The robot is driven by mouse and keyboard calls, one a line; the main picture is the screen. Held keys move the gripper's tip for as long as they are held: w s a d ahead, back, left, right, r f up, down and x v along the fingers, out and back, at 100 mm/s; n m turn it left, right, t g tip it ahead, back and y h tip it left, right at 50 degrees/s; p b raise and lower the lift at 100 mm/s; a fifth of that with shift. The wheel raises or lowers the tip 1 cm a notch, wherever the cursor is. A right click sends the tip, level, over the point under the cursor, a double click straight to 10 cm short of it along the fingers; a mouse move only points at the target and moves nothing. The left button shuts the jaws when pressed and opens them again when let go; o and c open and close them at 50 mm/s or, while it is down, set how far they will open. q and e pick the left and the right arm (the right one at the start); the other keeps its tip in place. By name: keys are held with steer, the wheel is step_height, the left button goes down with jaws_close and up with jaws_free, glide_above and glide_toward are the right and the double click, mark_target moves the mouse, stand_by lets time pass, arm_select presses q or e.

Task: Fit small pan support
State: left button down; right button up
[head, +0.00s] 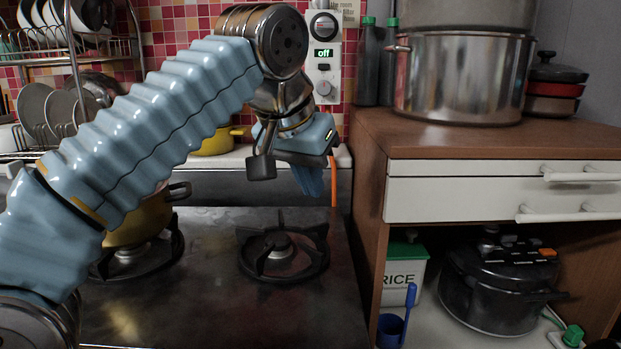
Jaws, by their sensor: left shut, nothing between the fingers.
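A black pan support (283,251) with prongs sits around the right burner of the dark hob (215,310). I cannot tell whether it is the small one or whether it is seated exactly. Another dark pan support (162,262) is on the left burner, partly hidden by my arm and a yellow pot (140,222) standing over it. My left gripper (309,190) is above and behind the right burner, near the back edge of the hob, pointing down. It is shut and empty, clear of the support. My right gripper is out of view.
A wooden counter (440,135) with white drawers stands to the right, carrying a large steel pot (460,78). Below are a rice box (402,275) and a dark pressure cooker (492,290). A dish rack (75,60) is back left. The hob's front is clear.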

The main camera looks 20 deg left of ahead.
arm_select(q)
steer(key=shift+f+b, duration=2.3)
steer(key=shift+f, duration=0.7)
stand_by(0.5)
stand_by(0.4)
step_height(320, 180, up, 6)
steer(key=p, duration=0.4)
steer(key=shift+p, duration=0.3)
